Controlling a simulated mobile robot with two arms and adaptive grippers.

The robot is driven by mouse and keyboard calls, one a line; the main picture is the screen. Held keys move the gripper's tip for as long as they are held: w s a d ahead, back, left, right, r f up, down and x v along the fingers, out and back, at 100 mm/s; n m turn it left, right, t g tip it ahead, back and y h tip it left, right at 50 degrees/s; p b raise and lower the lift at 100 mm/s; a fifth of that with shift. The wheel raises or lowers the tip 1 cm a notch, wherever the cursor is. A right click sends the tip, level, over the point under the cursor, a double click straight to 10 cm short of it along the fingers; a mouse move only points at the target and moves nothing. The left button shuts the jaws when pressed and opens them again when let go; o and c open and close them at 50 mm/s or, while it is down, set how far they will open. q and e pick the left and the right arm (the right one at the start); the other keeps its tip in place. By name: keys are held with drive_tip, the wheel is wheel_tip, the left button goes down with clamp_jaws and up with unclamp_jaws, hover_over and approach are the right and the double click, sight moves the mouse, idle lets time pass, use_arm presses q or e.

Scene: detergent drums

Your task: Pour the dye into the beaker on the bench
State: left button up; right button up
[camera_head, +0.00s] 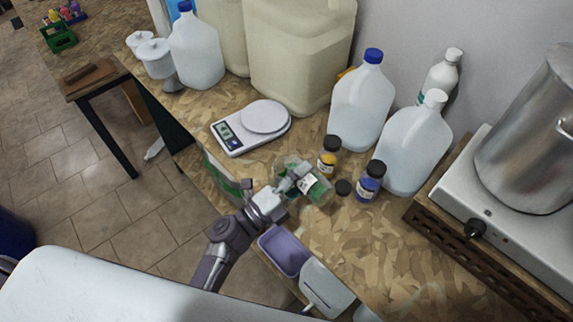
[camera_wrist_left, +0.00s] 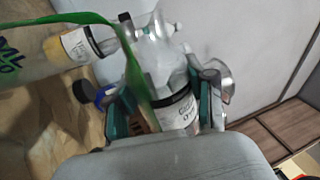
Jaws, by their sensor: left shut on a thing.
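My left gripper (camera_head: 303,182) is shut on a small dye bottle (camera_head: 312,184) with a white label, above the front part of the bench. In the left wrist view the clear bottle (camera_wrist_left: 178,108) sits between the green finger pads, its label partly readable as "Gr…". A clear beaker with green print and a green rim (camera_wrist_left: 105,22) crosses the near left of that view; in the head view it is hard to separate from the gripper and bottle. I cannot tell whether dye is flowing. My right gripper is not in view.
A yellow dye bottle (camera_head: 327,160) and a blue dye bottle (camera_head: 369,183) stand close by, with a loose black cap (camera_head: 343,188) between them. A scale (camera_head: 250,127) is behind left. Large jugs (camera_head: 362,100) line the wall. A purple tray (camera_head: 285,252) is at the front edge.

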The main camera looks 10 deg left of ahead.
sight(307, 187)
use_arm(q)
drive_tip(key=f+m+b, duration=0.1)
drive_tip(key=m+b, duration=0.1)
drive_tip(key=b, duration=0.1)
drive_tip(key=f+m+g+h+b, duration=0.1)
drive_tip(key=b, duration=0.1)
drive_tip(key=shift+s+d+f+m, duration=0.25)
drive_tip(key=shift+s+f+m, duration=0.05)
drive_tip(key=shift+f+m, duration=0.1)
drive_tip(key=shift+s+d+m+b, duration=0.1)
drive_tip(key=shift+d+m+b, duration=0.05)
drive_tip(key=shift+m+b, duration=0.45)
drive_tip(key=shift+r+m+g+p, duration=0.3)
drive_tip(key=shift+r+m+p, duration=0.1)
drive_tip(key=shift+r+m, duration=0.1)
drive_tip(key=shift+r+m+h, duration=0.2)
drive_tip(key=shift+m+h, duration=0.1)
drive_tip(key=shift+m, duration=0.4)
